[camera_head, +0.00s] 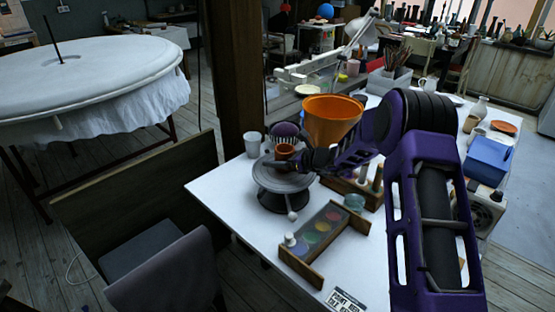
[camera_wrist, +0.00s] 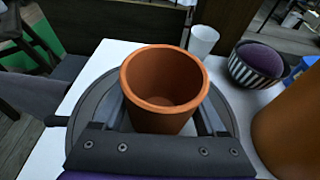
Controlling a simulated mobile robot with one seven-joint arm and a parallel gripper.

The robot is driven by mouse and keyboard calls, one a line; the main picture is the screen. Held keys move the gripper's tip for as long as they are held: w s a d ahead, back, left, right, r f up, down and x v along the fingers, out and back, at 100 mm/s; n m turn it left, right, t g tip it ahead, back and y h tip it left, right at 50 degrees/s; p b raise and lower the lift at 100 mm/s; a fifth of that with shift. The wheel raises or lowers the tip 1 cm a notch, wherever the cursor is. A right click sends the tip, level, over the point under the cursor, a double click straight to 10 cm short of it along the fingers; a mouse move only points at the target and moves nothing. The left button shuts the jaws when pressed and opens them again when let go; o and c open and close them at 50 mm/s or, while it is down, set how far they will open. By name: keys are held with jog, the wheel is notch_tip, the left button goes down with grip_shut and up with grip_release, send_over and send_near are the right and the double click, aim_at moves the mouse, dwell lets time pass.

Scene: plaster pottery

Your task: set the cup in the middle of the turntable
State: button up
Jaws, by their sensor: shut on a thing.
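The small terracotta cup (camera_head: 285,151) is upright between the fingers of my gripper (camera_head: 296,158). In the wrist view the cup (camera_wrist: 165,82) is empty, with one finger on each side of it. The grey round turntable (camera_head: 275,180) stands on the white table, and its disc (camera_wrist: 88,115) shows around and below the cup in the wrist view. The cup appears over the disc, toward its far side in the head view. My gripper hides part of the disc, and I cannot tell whether the cup's base touches it.
A large orange pot (camera_head: 332,118) stands close behind my gripper. A striped bowl with a purple cushion (camera_wrist: 256,64) and a white cup (camera_wrist: 203,40) stand beyond the turntable. A wooden tray of glaze colours (camera_head: 323,232) lies in front. A blue box (camera_head: 488,160) is at right.

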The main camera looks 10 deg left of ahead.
jog(key=shift+f, duration=0.35)
jog(key=o, duration=1.4)
jog(key=shift+o, duration=0.2)
jog(key=shift+r, duration=0.15)
jog(key=shift+r, duration=0.25)
jog(key=shift+s+d+r+p, duration=0.1)
jog(key=shift+d+r+p, duration=0.1)
jog(key=shift+d+p, duration=0.1)
jog(key=v, duration=1.1)
jog(key=shift+s+d, duration=0.15)
jog(key=shift+s, duration=0.05)
